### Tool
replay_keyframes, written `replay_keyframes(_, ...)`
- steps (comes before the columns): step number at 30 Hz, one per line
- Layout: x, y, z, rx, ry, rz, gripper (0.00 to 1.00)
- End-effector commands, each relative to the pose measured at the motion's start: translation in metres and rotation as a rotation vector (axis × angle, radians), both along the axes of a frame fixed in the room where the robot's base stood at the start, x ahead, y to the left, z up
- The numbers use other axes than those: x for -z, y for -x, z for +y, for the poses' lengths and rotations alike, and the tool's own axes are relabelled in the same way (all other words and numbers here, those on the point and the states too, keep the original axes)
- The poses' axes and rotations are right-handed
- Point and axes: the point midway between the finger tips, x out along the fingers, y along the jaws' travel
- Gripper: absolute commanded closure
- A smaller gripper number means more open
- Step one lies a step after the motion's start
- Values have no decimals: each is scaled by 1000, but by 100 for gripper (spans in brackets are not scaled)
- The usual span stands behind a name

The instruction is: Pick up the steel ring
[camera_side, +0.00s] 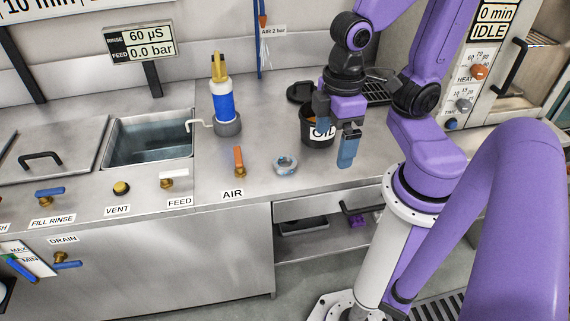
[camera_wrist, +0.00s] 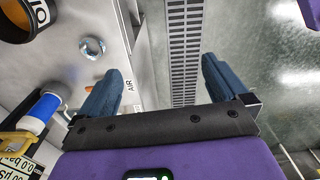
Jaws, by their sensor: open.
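The steel ring (camera_side: 285,164) lies on the steel bench top, to the right of the orange AIR valve handle and near the bench's front edge. It also shows in the wrist view (camera_wrist: 92,47), beyond and to the left of the left finger. My gripper (camera_side: 336,139) is above the bench, to the right of the ring, in front of the OIL pot. In the wrist view my gripper (camera_wrist: 160,85) has its two blue fingers wide apart with nothing between them. The fingers do not touch the ring.
The black OIL pot (camera_side: 318,132) stands behind the ring, close to my gripper. A blue and white bottle (camera_side: 222,103) stands further left. The orange AIR valve handle (camera_side: 239,160) stands up left of the ring. A sink (camera_side: 150,140) is at the left. A floor grating (camera_wrist: 185,50) shows below the bench edge.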

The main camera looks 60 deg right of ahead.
Motion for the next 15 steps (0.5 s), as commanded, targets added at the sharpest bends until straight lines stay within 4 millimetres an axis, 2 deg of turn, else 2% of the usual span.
replay_keyframes(8,14,-63,-9,663,4,14,0)
replay_keyframes(15,29,-113,-31,1245,3,23,0)
